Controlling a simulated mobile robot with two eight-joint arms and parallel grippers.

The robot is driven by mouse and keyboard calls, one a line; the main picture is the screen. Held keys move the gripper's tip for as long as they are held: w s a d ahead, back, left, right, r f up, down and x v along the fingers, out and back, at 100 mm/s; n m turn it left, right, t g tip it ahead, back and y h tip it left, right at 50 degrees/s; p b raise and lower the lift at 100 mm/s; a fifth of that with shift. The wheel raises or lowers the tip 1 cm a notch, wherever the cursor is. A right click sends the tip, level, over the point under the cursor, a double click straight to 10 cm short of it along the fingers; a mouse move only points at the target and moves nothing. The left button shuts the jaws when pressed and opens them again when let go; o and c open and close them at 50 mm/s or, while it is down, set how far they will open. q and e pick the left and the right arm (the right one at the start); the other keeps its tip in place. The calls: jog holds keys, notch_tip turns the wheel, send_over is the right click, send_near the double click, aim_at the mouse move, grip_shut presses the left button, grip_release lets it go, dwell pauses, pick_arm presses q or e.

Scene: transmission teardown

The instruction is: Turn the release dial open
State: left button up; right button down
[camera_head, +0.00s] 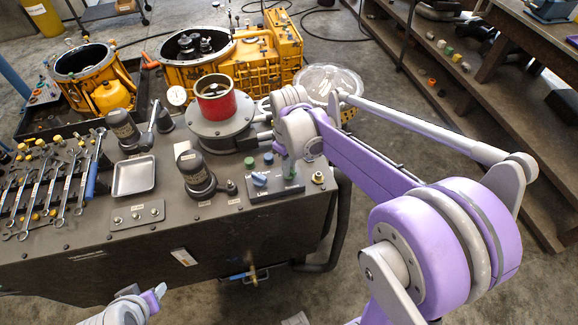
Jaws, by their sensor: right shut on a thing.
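A small dark control box (262,193) sits on the front right of the bench. Whether the dial is turned cannot be told. The end of my left arm (150,298) shows at the bottom left edge, away from the box; its jaws are not clear.
A red cylinder (215,105) in a round grey fixture (215,130) stands behind the box. Dark cylinders (195,172), a square tray (134,176) and several wrenches (62,190) lie to the left. Yellow housings (230,65) stand beyond. Wooden shelving (470,100) is at right.

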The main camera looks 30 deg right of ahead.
jog(key=n+b, duration=0.1)
jog(key=n, duration=0.5)
jog(key=shift+n, duration=0.3)
dwell(0.4)
jog(key=c, duration=0.9)
grip_release()
jog(key=shift+o, duration=0.2)
jog(key=shift+r, duration=0.15)
notch_tip(320, 180, up, 11)
jog(key=shift+f+p, duration=0.2)
jog(key=shift+p, duration=0.2)
